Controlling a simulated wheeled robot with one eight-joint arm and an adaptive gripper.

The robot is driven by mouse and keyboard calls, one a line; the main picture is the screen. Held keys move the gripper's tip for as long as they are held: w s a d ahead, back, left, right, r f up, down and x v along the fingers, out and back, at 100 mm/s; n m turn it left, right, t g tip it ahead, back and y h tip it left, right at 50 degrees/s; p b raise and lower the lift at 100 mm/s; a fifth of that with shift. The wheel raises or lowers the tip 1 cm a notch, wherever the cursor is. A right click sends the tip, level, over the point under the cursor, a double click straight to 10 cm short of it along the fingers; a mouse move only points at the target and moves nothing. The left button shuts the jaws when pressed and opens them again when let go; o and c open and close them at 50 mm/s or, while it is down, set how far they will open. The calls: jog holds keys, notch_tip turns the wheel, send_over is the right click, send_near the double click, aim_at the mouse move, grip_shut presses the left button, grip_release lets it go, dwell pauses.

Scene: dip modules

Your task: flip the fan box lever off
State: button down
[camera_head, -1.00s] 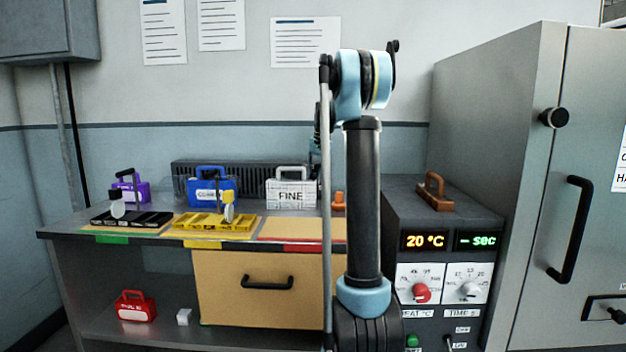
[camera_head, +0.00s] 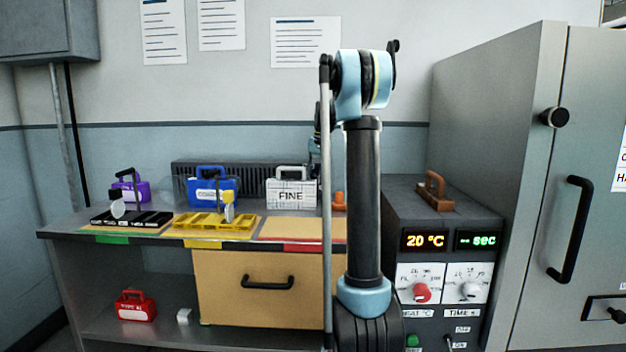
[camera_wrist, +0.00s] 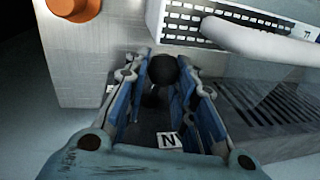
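In the wrist view, the lever (camera_wrist: 163,69) shows as a round black knob between the two fingers of my gripper (camera_wrist: 164,62). The fingers stand apart on either side of it, with a narrow gap that seems to remain. A small white label ending in "N" (camera_wrist: 169,140) sits on a dark surface between the finger bases. Most of the lever's stem and the rest of its box are hidden by the fingers. In the head view my gripper is hidden behind my arm, and the lever cannot be made out.
The white FINE box (camera_head: 291,190) stands close by; a white box with a pale handle fills the wrist view's top right. An orange knob (camera_wrist: 75,8) is at top left. A slatted dark grille (camera_wrist: 275,105) lies right. The bench (camera_head: 62,229) holds trays and boxes.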

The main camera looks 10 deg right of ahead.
jog(key=c, duration=1.3)
grip_release()
jog(key=shift+d, duration=0.1)
jog(key=shift+c, duration=0.2)
notch_tip(320, 180, up, 12)
jog(key=d, duration=0.2)
jog(key=shift+s, duration=0.25)
jog(key=shift+f, duration=0.15)
